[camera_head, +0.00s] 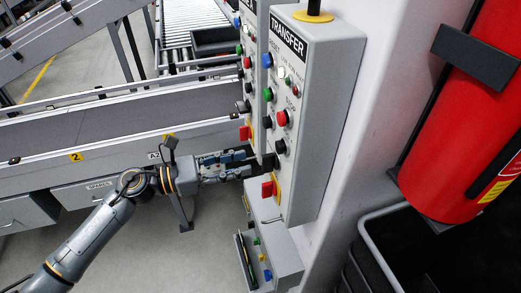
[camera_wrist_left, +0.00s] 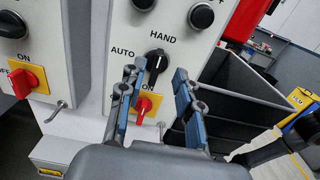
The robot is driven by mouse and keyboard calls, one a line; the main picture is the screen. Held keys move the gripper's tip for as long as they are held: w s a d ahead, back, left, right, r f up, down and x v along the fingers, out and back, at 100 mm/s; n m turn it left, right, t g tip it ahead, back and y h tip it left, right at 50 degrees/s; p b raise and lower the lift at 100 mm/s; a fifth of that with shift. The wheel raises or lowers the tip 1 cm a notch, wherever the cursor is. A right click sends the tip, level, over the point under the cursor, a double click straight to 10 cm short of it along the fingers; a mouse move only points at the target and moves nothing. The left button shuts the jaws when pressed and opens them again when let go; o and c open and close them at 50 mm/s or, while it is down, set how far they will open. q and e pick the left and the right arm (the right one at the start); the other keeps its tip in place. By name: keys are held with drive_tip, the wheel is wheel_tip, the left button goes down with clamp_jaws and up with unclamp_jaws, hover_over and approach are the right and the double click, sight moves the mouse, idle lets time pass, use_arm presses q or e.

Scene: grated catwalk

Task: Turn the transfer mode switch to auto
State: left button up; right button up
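The transfer panel (camera_head: 318,120) is a grey box with a TRANSFER label on a white wall. Its mode switch (camera_head: 280,147) is a black knob low on the panel face. In the left wrist view the mode switch (camera_wrist_left: 157,61) sits beside the words AUTO, to its left, and HAND, above it. My left gripper (camera_head: 248,166) is open and empty, just left of the panel. In the wrist view its two blue-padded fingers (camera_wrist_left: 160,80) stand apart, with the knob showing between the tips; contact is not visible.
A red ON switch (camera_wrist_left: 143,107) sits below the mode switch, partly behind a finger. Another panel (camera_wrist_left: 40,45) stands to the left. A conveyor (camera_head: 110,125) runs behind my left arm. A red extinguisher (camera_head: 462,130) and black bins (camera_head: 385,250) are at the right.

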sight(269, 163)
use_arm(q)
drive_tip(key=shift+p+x, duration=0.95)
drive_tip(key=shift+x, duration=2)
clamp_jaws()
